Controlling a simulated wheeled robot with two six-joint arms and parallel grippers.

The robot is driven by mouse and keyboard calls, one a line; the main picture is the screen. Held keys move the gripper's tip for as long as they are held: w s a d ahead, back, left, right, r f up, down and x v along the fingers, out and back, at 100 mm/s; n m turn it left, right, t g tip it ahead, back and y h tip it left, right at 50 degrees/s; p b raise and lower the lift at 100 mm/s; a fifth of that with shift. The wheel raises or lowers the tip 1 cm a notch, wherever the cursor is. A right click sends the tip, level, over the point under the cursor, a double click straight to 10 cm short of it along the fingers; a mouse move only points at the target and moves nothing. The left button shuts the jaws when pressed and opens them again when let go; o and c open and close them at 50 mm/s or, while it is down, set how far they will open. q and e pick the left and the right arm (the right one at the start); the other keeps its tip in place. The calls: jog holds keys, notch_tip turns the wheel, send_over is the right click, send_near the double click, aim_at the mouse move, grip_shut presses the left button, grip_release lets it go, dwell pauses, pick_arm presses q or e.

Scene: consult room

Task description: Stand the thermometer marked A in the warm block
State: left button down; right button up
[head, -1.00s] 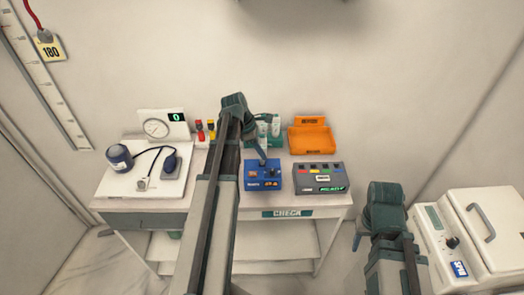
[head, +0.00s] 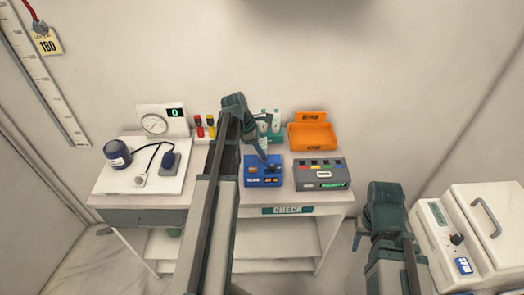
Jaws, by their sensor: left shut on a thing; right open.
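My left gripper (head: 264,153) points down over the blue block (head: 264,174) on the white table. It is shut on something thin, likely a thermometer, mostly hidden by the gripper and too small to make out. Any mark A cannot be read. The lettering on the blue block is too small to read surely. A teal rack (head: 277,136) with white upright items stands behind my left wrist, partly hidden. My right gripper (head: 358,236) is open, low at the right beside the table, and only partly visible.
A grey box (head: 322,185) with coloured keys stands right of the blue block, an orange tray (head: 312,138) behind it. A blood-pressure set lies on a white board (head: 120,186) at left. A white lidded machine (head: 488,245) stands at lower right.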

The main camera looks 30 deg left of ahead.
pick_arm(q)
jog(key=shift+f, duration=0.35)
jog(key=c, duration=0.6)
grip_release()
jog(key=shift+o, duration=0.2)
jog(key=shift+r, duration=0.15)
jog(key=p+v, duration=1.2)
jog(key=v, duration=0.1)
jog(key=shift+r, duration=0.35)
